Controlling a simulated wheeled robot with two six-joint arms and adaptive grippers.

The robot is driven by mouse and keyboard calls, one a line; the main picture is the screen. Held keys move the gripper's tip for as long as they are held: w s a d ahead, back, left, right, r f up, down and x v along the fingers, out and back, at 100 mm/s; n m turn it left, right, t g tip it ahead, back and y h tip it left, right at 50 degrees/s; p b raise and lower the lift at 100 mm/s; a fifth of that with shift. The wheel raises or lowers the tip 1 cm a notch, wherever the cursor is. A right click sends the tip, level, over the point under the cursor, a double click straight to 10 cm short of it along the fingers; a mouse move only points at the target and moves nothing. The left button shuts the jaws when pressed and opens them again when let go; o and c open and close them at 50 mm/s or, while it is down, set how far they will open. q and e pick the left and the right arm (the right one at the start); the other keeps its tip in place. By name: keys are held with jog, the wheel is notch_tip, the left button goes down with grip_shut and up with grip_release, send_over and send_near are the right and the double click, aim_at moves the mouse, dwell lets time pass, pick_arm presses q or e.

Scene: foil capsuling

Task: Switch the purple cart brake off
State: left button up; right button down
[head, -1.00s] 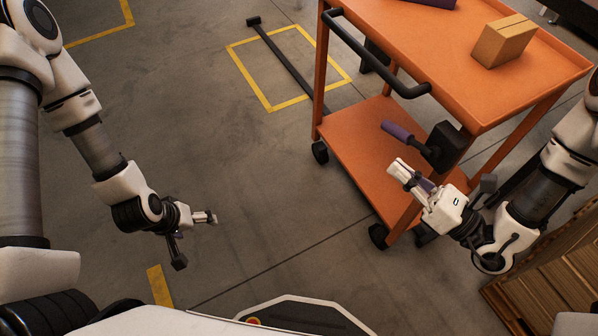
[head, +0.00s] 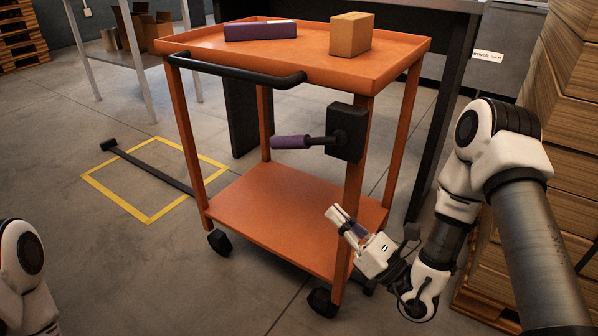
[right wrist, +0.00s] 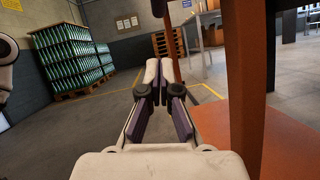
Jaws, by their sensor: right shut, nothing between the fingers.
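The cart brake has a purple handle (head: 290,142) on a short black arm. It points left, about level, from a black box (head: 347,130) on the near right leg of the orange cart (head: 290,225). My right gripper (head: 334,214) is shut and empty. It is below the brake, apart from the handle, with its tips close to the same leg. In the right wrist view its closed fingers (right wrist: 159,75) point ahead, with an orange cart leg (right wrist: 247,80) just to the right. My left gripper is out of the head view.
A purple box (head: 260,31) and a tan box (head: 350,34) sit on the cart's top tray. A black push bar (head: 240,75) juts from its near side. Stacked wood (head: 565,150) stands at right.

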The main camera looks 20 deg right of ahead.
aim_at(301, 142)
jog(key=shift+w, duration=0.1)
jog(key=d+r+b+x, duration=0.1)
jog(key=r+b+x, duration=0.1)
jog(key=x, duration=1)
jog(key=shift+a+r+b, duration=0.2)
jog(key=shift+r+b, duration=0.25)
jog(key=shift+b, duration=0.1)
